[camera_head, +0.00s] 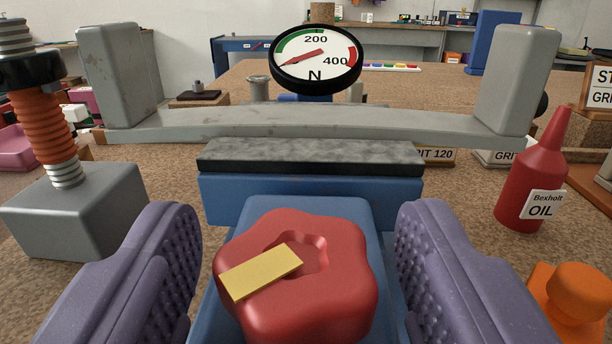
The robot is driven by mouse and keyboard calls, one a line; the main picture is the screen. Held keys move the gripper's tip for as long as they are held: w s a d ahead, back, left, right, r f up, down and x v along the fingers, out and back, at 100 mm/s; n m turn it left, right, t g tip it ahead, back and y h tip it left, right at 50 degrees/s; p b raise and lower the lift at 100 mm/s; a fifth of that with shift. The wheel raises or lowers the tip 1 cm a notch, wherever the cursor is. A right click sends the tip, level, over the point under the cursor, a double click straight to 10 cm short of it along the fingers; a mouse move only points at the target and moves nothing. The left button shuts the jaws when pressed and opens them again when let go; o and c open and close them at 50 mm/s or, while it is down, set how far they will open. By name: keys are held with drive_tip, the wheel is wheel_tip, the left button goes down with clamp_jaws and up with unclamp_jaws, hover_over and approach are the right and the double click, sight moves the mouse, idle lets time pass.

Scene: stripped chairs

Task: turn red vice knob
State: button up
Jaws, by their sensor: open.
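The red vice knob (345,275) is in the lower middle of the view, a lobed knob with a round hollow on top. A yellow strip (260,272) lies across its top, running from the hollow to the left edge. The blue vice body (310,195) is behind and beneath it, with a dark grey jaw pad (310,157). My gripper (300,265) is open, with one purple studded finger on each side of the knob. A gap shows between each finger and the knob. The round force gauge (315,60) stands behind, its red pointer on the low left side.
A grey bar (310,122) with upright ends spans behind the vice. A grey block with an orange spring (75,210) stands left. A red oil bottle (535,180) and an orange knob (570,295) stand right. Brown bench top lies between them.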

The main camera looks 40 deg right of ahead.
drive_tip(key=shift+w+d, duration=0.25)
drive_tip(key=shift+w, duration=0.05)
drive_tip(key=c, duration=1)
